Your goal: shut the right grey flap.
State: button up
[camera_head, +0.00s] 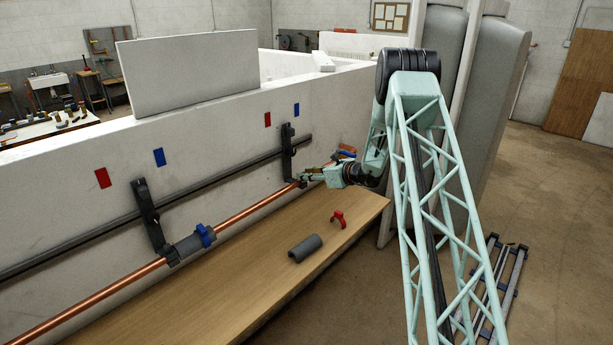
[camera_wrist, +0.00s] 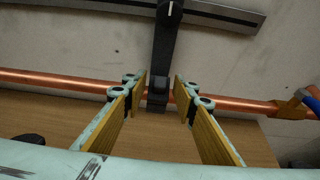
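The right dark grey bracket (camera_head: 288,153) stands upright against the white wall, over the copper pipe (camera_head: 243,214). It also shows in the wrist view (camera_wrist: 167,48), its lower end close to the pipe. I take the right grey flap to be part of it; I cannot tell its angle clearly. My gripper (camera_head: 301,181) is by the pipe at the bracket's foot. In the wrist view its yellow-padded fingers (camera_wrist: 160,88) are apart, with the bracket's lower end between their tips in the picture. Contact cannot be told. A similar left bracket (camera_head: 149,215) stands further left.
A grey sleeve (camera_head: 187,248) with a blue clip (camera_head: 206,235) sits on the pipe at left. A loose grey half-shell (camera_head: 305,247) and a red clip (camera_head: 338,218) lie on the wooden bench (camera_head: 250,282). A dark rail (camera_head: 228,173) runs along the wall.

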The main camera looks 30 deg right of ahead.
jog(key=shift+c, duration=0.4)
jog(key=c, duration=0.5)
jog(key=shift+a+g+p, duration=0.1)
jog(key=shift+g+p, duration=0.2)
jog(key=shift+p, duration=0.15)
jog(key=shift+w+r, duration=0.1)
jog(key=shift+w+a+g+p, duration=0.1)
jog(key=shift+g+p, duration=0.4)
jog(key=shift+p, duration=0.25)
jog(key=shift+w+a+g+h+p, duration=0.1)
jog(key=shift+w+g+h+p, duration=0.15)
jog(key=shift+p, duration=0.7)
jog(key=shift+w+g+h+p, duration=0.2)
jog(key=shift+g+h+p, duration=0.3)
jog(key=shift+p, duration=1.3)
jog(key=shift+w+g+h+p, duration=0.2)
jog(key=shift+g+p, duration=0.45)
jog(key=shift+p, duration=1.1)
